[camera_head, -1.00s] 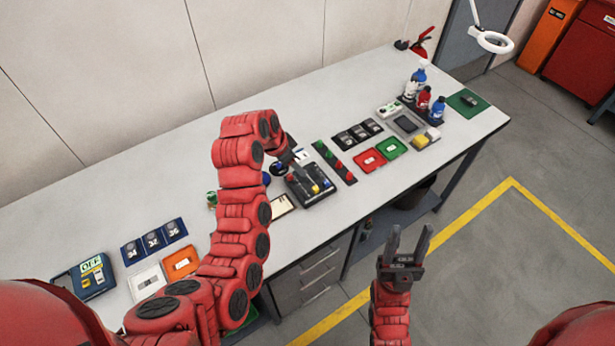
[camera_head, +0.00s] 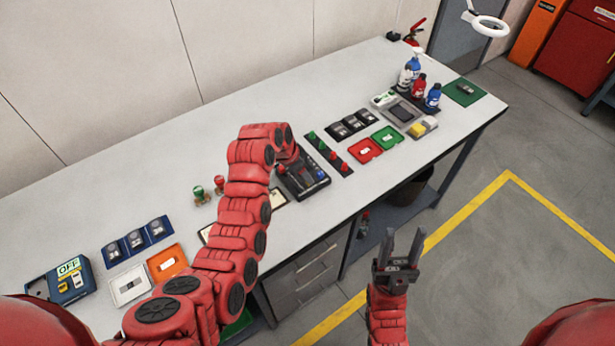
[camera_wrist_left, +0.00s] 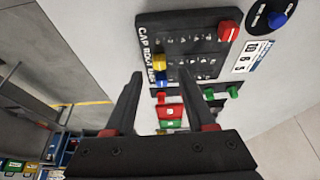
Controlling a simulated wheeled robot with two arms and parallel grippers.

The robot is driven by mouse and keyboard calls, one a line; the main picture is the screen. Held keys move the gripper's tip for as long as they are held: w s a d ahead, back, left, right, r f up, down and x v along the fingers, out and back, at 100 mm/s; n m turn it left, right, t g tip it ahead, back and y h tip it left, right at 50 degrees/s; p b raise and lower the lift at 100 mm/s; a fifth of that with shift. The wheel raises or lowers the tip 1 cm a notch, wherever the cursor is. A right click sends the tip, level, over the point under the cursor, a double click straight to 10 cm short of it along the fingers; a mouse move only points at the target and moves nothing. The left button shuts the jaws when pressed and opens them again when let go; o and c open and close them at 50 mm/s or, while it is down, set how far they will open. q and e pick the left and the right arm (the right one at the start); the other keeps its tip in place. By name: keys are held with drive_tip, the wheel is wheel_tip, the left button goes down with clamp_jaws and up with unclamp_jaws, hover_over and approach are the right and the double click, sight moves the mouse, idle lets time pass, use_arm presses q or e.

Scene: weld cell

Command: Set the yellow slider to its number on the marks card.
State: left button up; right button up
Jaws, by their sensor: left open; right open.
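The black slider panel (camera_head: 310,191) lies on the bench; in the left wrist view it (camera_wrist_left: 188,30) carries red (camera_wrist_left: 229,31), yellow (camera_wrist_left: 159,62) and blue (camera_wrist_left: 162,83) knobs. The yellow knob is at the left end of its row, by the panel's printed edge. The white marks card (camera_wrist_left: 258,52) is beside the panel; its small numbers are hard to read. My left gripper (camera_wrist_left: 161,74) is open over the panel, with the yellow knob showing between its fingertips; contact cannot be told. My right gripper (camera_head: 404,236) is open and empty in front of the bench.
A round plate with a blue button (camera_wrist_left: 278,19) is beside the card. A strip of green and red knobs (camera_head: 329,153) and red (camera_head: 365,150) and green (camera_head: 387,138) trays lie right of the panel. Two stamps (camera_head: 219,185) stand left. The bench's back strip is clear.

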use_arm(q)
drive_tip(key=shift+p+x, duration=0.5)
drive_tip(key=shift+x, duration=1.45)
clamp_jaws()
